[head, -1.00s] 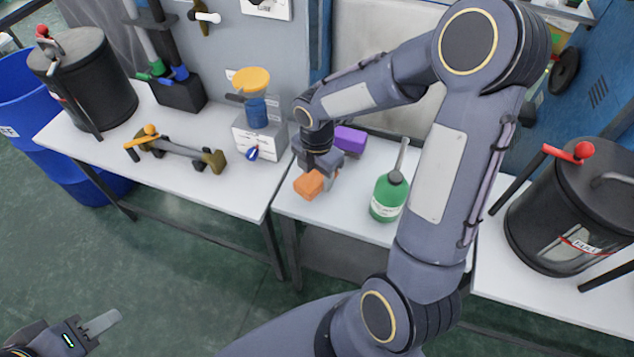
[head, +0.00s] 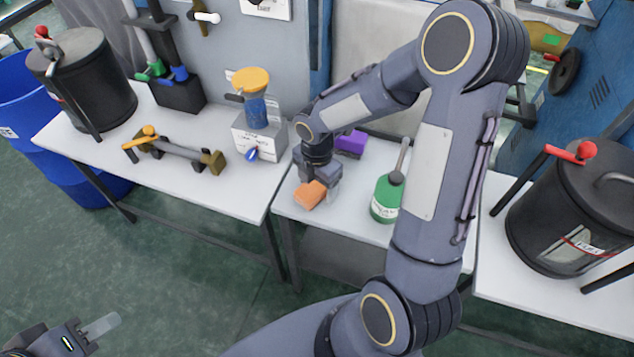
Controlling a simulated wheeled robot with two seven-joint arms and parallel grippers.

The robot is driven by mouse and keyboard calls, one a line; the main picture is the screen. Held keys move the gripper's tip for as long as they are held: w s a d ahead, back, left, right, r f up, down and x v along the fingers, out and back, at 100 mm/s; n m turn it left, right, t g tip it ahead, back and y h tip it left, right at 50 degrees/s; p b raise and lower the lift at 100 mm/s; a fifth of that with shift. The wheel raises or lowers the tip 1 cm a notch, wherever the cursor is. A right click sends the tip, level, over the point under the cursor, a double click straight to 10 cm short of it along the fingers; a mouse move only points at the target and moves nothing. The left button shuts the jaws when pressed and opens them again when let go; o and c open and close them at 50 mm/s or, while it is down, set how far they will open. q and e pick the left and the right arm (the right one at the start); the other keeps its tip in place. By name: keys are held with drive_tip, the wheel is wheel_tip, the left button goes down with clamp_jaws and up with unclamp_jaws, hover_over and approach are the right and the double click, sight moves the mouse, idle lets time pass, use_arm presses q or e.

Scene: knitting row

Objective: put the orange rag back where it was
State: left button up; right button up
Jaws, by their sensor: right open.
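The orange rag (head: 310,195) is a small folded block near the left front part of the middle white table (head: 345,221). My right gripper (head: 321,183) points down right at the rag, behind and above it, and is open. The gripper hides the rag's rear side, so I cannot tell whether a finger touches it. My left gripper (head: 101,326) is low at the bottom left, over the floor and far from the rag; only one pale finger shows clearly.
A purple block (head: 350,143) lies behind my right gripper. A green bottle (head: 387,197) with a grey spout stands to its right, close to my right arm. A grey box (head: 258,138) and a clamp-like tool (head: 178,150) are on the left table.

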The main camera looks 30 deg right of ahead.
sight(317, 183)
drive_tip(key=shift+r, duration=0.45)
wheel_tip(317, 183, up, 11)
drive_tip(key=p, duration=0.2)
drive_tip(key=s+a+r+m+t+y, duration=0.2)
drive_tip(key=s+r+m, duration=0.1)
drive_tip(key=s+m, duration=0.5)
drive_tip(key=s+a+r+m+t+y, duration=0.1)
drive_tip(key=s+a+r+m+t, duration=0.1)
drive_tip(key=s+m, duration=0.7)
drive_tip(key=shift+r+m+t+y, duration=0.4)
drive_tip(key=shift+r+m+t, duration=0.5)
drive_tip(key=shift+m, duration=2.3)
drive_tip(key=shift+a+r, duration=0.1)
